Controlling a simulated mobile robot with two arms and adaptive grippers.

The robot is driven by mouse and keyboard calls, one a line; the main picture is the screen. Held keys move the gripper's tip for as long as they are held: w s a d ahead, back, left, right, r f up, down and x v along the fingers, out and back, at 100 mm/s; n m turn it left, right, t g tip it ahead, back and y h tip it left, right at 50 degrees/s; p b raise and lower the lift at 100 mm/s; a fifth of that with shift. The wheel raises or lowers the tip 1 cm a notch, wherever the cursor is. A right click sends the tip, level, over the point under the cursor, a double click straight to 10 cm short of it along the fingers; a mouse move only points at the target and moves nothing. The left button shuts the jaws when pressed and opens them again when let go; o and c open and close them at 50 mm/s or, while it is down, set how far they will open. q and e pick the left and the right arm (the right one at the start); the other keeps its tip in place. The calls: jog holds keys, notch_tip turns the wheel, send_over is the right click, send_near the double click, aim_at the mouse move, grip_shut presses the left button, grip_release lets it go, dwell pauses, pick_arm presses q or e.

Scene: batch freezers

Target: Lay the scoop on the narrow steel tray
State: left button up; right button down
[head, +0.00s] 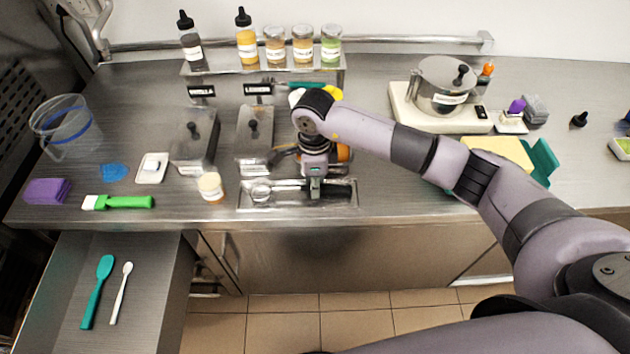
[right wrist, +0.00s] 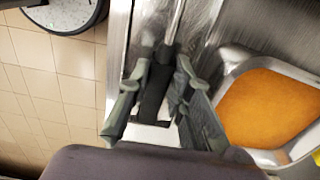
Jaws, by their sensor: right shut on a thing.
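The narrow steel tray (head: 335,205) lies along the front edge of the steel counter. The scoop's round metal bowl (head: 261,192) shows over the tray's left part. My right gripper (head: 315,190) points down over the tray's right half. In the right wrist view, my right gripper (right wrist: 158,108) is shut on the scoop's black handle (right wrist: 154,97), with its steel shaft (right wrist: 177,22) running away from the fingers. I cannot tell whether the scoop touches the tray floor. My left gripper is not in view.
Two lidded steel containers (head: 195,140) stand behind the tray, and a small labelled jar (head: 211,187) is just left of it. A pan of orange contents (right wrist: 268,105) is close beside my right gripper. An open drawer (head: 150,262) holds a teal spatula (head: 98,290) and white spoon (head: 121,292).

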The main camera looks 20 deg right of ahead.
jog(key=shift+f, duration=0.15)
jog(key=c, duration=1.4)
grip_release()
jog(key=shift+c, duration=0.2)
